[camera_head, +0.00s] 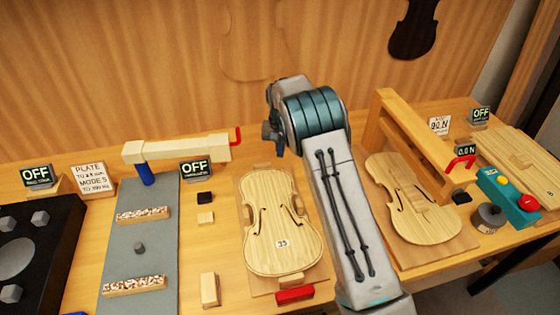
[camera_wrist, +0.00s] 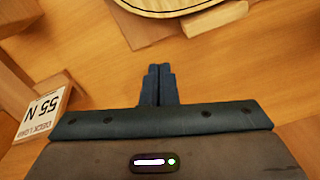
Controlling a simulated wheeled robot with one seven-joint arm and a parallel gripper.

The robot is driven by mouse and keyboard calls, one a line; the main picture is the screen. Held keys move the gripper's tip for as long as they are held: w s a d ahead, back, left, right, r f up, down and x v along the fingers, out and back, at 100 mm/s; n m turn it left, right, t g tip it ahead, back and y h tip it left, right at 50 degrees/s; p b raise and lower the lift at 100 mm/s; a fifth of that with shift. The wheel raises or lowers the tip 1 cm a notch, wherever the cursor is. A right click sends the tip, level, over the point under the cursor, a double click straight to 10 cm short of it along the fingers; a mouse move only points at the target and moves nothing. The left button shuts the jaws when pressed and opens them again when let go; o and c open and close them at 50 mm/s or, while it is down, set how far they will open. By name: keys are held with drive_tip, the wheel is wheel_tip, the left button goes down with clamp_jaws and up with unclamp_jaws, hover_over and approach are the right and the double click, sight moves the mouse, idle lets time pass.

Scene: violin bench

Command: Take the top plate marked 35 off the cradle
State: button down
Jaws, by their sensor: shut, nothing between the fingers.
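The pale violin top plate marked 35 (camera_head: 283,225) lies flat on the cradle (camera_head: 259,285), a wooden board with small blocks around the plate's edge, left of my arm in the head view. A red block (camera_head: 295,295) is at its near end. My gripper (camera_wrist: 158,85) is shut and empty in the wrist view, over bare bench. The edge of a pale plate (camera_wrist: 185,6) with a wooden block beside it shows at the top of that view; I cannot tell which plate it is. My fingertips are hidden in the head view.
A second plate (camera_head: 408,200) lies on a board under a wooden frame (camera_head: 425,140) at right. A grey mat (camera_head: 150,245) with crumb-filled strips is at left. A teal device (camera_head: 507,195) is far right.

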wheel_tip(320, 180, down, 2)
drive_tip(key=shift+f, duration=0.1)
drive_tip(key=shift+s+p, duration=0.3)
drive_tip(key=shift+p, duration=0.15)
drive_tip(key=shift+s+p, duration=0.3)
drive_tip(key=shift+s, duration=0.65)
drive_tip(key=shift+s+f, duration=0.1)
drive_tip(key=shift+s, duration=0.65)
